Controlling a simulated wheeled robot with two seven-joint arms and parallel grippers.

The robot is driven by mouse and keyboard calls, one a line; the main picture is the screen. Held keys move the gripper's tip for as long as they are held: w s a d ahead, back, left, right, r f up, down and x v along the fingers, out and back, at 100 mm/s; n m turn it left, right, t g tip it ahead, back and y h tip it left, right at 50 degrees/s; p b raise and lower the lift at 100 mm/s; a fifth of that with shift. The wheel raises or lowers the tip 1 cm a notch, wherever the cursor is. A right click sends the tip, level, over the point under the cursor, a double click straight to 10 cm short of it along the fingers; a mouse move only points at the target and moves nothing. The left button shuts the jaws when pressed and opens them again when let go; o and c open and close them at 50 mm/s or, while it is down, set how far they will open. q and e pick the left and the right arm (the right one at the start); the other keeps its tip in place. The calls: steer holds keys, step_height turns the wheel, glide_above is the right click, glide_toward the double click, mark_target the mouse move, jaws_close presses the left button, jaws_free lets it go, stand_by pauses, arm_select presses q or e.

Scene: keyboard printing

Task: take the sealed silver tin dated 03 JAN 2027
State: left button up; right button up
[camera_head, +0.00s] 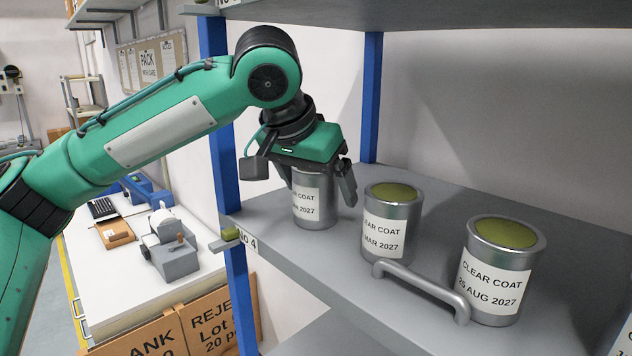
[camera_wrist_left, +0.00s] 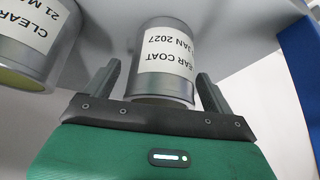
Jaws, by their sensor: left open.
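The silver tin labelled CLEAR COAT (camera_head: 314,212) stands upright at the left of the shelf row. In the left wrist view this tin (camera_wrist_left: 166,55) reads JAN 2027, with the day not clearly legible. My left gripper (camera_head: 318,187) is open over it, one finger on each side of its upper part. The gripper hides most of its lid, so I cannot tell its seal. A second silver tin dated MAR 2027 (camera_head: 391,215) stands to its right, and a third dated 25 AUG 2027 (camera_head: 498,278) further right. My right gripper is not in view.
The grey shelf (camera_head: 450,205) has a blue post (camera_head: 222,130) close left of the gripper and another shelf above. A raised metal handle (camera_head: 420,284) stands in front of the two right tins. A white bench (camera_head: 130,285) stands at the lower left.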

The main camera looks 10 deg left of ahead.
arm_select(q)
steer(key=shift+w+d+f, duration=0.1)
steer(key=shift+w+f, duration=0.25)
steer(key=shift+f, duration=0.3)
steer(key=shift+s, duration=0.1)
steer(key=shift+c, duration=1.1)
steer(key=c, duration=1.1)
steer(key=shift+o, duration=0.2)
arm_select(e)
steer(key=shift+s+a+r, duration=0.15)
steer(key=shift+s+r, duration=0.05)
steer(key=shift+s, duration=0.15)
arm_select(q)
steer(key=shift+r, duration=0.1)
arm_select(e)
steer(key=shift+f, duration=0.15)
